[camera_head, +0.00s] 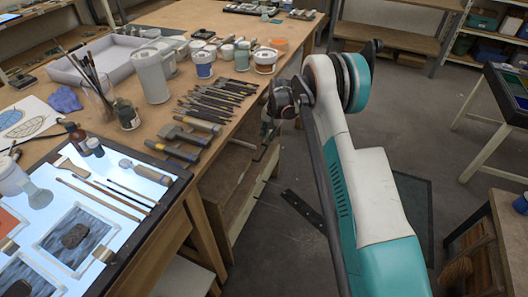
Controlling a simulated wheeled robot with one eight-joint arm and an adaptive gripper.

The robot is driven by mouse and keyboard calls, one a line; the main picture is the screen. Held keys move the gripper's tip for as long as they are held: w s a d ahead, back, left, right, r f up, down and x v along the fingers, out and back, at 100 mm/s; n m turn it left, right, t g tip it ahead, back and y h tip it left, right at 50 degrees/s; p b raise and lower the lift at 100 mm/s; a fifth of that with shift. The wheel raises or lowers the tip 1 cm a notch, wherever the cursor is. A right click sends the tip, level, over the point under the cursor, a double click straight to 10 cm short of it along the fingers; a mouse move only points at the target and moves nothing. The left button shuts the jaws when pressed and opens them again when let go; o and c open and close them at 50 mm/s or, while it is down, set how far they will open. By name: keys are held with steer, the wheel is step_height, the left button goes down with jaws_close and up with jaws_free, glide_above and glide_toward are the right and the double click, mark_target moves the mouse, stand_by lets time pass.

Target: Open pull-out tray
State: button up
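My arm reaches from the lower right to the front edge of the wooden worktable (222,134). My gripper (267,150) is a small dark shape below the arm's dark wrist joint, beside the table edge. It is seen from behind and partly hidden by the arm, so I cannot tell whether its fingers are open or touch anything. No pull-out tray shows clearly. A thin pale edge shows under the tabletop just left of my gripper, and I cannot tell whether it belongs to a tray. The space under the table is shaded.
Jars, brushes and a row of tools (218,98) crowd the tabletop. A lit light panel (115,190) fills the lower left. Open floor (410,125) lies between.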

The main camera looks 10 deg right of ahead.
steer(key=f+b, duration=0.1)
steer(key=f, duration=0.2)
steer(key=a+f+b, duration=0.1)
steer(key=f, duration=0.2)
steer(key=w+f+b, duration=0.1)
steer(key=f, duration=0.3)
steer(key=shift+a, duration=0.25)
jaws_close()
